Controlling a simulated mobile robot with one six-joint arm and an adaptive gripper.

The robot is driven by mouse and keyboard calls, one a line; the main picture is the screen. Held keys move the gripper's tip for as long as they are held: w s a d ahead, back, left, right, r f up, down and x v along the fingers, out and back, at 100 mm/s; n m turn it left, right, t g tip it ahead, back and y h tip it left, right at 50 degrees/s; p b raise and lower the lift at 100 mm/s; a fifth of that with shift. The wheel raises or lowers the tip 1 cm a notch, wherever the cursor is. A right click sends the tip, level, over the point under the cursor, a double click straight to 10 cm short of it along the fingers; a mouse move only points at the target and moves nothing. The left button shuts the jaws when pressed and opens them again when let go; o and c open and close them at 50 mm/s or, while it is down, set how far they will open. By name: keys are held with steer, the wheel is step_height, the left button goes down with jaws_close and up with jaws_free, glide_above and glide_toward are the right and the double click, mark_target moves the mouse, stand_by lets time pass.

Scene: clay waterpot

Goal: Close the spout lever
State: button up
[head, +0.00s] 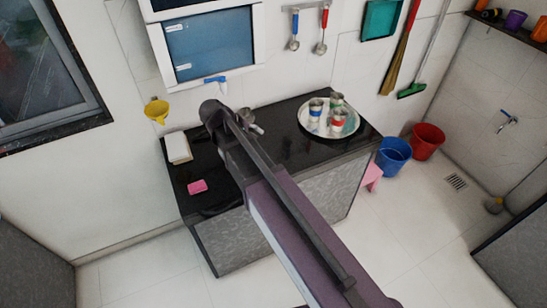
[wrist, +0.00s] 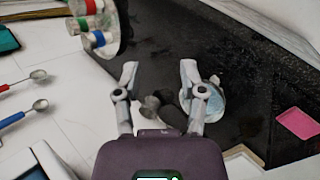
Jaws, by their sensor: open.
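My gripper (wrist: 159,72) is open in the wrist view, its two pale fingers apart over the black counter. A small dark grey knobbed part (wrist: 153,102) shows between the finger bases; it may be the spout lever, but I cannot tell. No contact with the fingers is clear. A pale bluish round thing (wrist: 209,102) lies just right of the right finger, partly behind it. In the head view my arm covers the middle of the counter. Small grey metal parts (head: 250,122) show beside it, and I cannot tell whether they are the spout or my fingers. No clay pot is clearly visible.
A round metal tray (head: 352,124) with several banded cups stands on the counter's (head: 285,135) right. Ladles (head: 321,48) hang on the wall behind. A blue bucket (head: 394,157) and red bucket (head: 427,140) stand beyond.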

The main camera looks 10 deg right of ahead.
steer(key=s+d+f+m+g+y+b, duration=0.1)
steer(key=s+d+f+m+y+b, duration=0.1)
steer(key=s+d+f, duration=0.2)
steer(key=shift+s+d+f+m+y, duration=0.35)
steer(key=shift+d+f, duration=0.3)
steer(key=shift+d, duration=0.25)
steer(key=s+d+f+m+g+y, duration=0.1)
steer(key=s+d+m+y, duration=0.3)
steer(key=s, duration=0.4)
steer(key=shift+d+f+y, duration=0.35)
steer(key=shift+d+y, duration=0.2)
steer(key=shift+d, duration=0.05)
